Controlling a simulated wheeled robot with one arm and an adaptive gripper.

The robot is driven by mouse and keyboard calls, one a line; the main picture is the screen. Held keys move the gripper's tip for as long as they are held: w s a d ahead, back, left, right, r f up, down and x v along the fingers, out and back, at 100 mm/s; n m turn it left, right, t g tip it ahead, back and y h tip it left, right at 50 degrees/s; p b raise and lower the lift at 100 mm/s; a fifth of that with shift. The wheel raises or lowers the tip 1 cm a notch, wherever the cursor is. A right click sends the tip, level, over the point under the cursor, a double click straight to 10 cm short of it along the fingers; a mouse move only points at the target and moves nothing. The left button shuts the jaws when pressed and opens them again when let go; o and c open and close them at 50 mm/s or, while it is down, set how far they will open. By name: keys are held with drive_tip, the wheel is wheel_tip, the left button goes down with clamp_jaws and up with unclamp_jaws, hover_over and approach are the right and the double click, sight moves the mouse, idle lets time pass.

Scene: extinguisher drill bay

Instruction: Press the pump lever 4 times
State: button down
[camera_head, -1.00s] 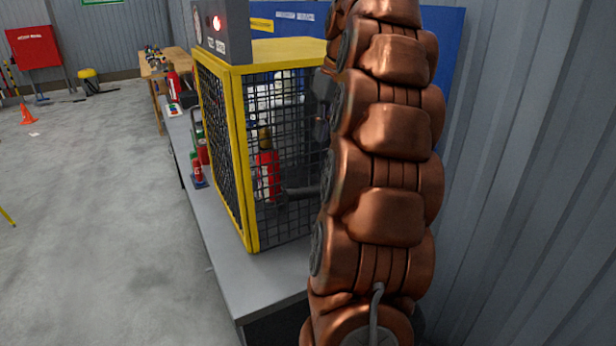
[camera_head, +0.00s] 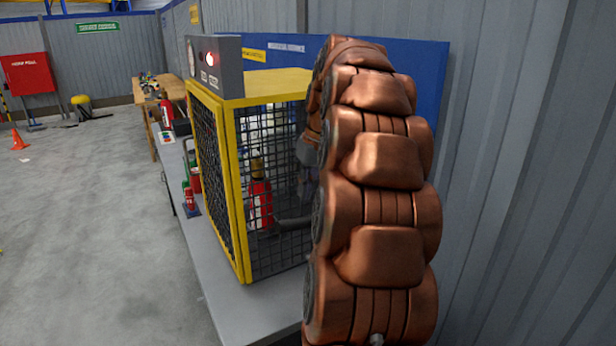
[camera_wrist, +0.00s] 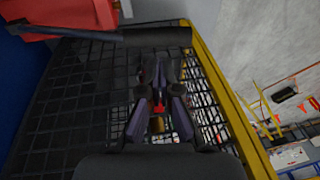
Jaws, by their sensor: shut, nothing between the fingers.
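What looks like the pump lever (camera_head: 294,222) is a dark bar sticking out to the right, low beside the yellow-framed mesh cage (camera_head: 241,190). Its right end is hidden behind my arm. In the wrist view a dark bar with a thick grip (camera_wrist: 158,37), apparently the lever, crosses the top, beyond my fingertips. My gripper (camera_wrist: 155,78) is shut and empty, with the cage mesh behind it. I cannot tell whether it touches the bar. In the head view my arm mostly hides the gripper. A red extinguisher (camera_head: 260,203) stands upright behind the mesh.
The cage stands on a grey bench (camera_head: 218,303). A corrugated wall (camera_head: 500,190) is close on the right. A red body (camera_wrist: 65,15) fills the wrist view's upper left. Open floor (camera_head: 95,230) lies left.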

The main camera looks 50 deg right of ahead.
drive_tip(key=shift+p+x, duration=1.3)
drive_tip(key=shift+x, duration=2.1)
drive_tip(key=shift+f, duration=0.1)
drive_tip(key=a+f+g+h+b, duration=0.1)
drive_tip(key=a+f+h+b, duration=0.2)
drive_tip(key=f+b, duration=0.5)
drive_tip(key=shift+w+a+f, duration=0.4)
drive_tip(key=shift+a+f, duration=0.1)
drive_tip(key=shift+f, duration=0.75)
drive_tip(key=shift+s+a+f, duration=0.1)
drive_tip(key=shift+f, duration=0.05)
drive_tip(key=b, duration=0.2)
approach(297, 220)
drive_tip(key=a+f, duration=0.4)
drive_tip(key=shift+a+r+h, duration=0.1)
drive_tip(key=shift+r+h, duration=0.3)
drive_tip(key=shift+r, duration=0.4)
